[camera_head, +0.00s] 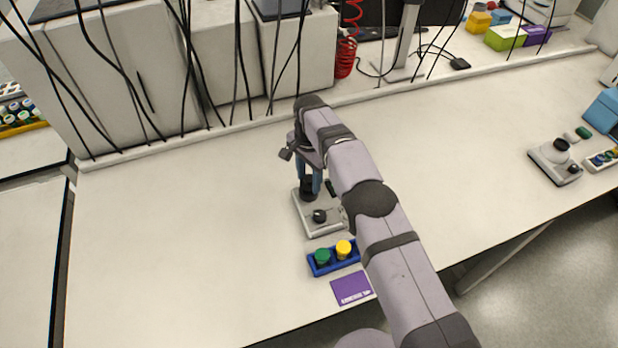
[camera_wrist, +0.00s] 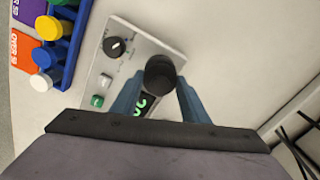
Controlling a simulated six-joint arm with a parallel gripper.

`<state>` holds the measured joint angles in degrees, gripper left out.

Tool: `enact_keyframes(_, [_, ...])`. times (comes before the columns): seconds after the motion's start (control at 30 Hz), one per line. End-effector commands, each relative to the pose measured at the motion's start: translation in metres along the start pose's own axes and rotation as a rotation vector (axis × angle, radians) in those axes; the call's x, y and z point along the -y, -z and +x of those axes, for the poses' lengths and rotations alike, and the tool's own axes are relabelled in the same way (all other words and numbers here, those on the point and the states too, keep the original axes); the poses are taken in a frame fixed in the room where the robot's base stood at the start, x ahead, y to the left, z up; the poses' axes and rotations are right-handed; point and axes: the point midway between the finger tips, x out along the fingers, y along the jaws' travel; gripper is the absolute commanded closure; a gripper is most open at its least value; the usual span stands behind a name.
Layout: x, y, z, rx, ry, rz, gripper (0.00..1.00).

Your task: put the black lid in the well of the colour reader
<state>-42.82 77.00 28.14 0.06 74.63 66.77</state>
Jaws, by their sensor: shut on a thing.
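The black lid (camera_wrist: 160,72) is a dark round cap between the fingertips of my gripper (camera_wrist: 160,90) in the wrist view. The gripper is shut on it. The colour reader (camera_head: 329,228) is a light grey box under the gripper, with a black knob (camera_wrist: 115,46), small buttons and a green-lit display (camera_wrist: 141,103) partly covered by a finger. In the head view the lid (camera_head: 308,190) is at the far left part of the reader, below my gripper (camera_head: 309,186). The well is hidden beneath the lid; I cannot tell whether the lid is seated in it or just above.
A blue rack (camera_head: 321,269) with a green-capped and a yellow-capped item stands in front of the reader. A purple card (camera_head: 351,288) lies nearer the front edge. Another small device (camera_head: 556,166) stands far right. The bench left of the reader is clear; black cables hang behind.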

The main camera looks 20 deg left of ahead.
Motion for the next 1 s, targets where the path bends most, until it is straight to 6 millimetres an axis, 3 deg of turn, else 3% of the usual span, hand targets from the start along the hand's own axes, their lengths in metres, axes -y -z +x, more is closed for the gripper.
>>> enact_keyframes(0.47, [0.0, 0.0, 0.001, 0.0, 0.0, 0.0, 0.8])
enact_keyframes(1.0, [0.0, 0.0, 0.017, 0.0, -0.001, 0.0, 0.8])
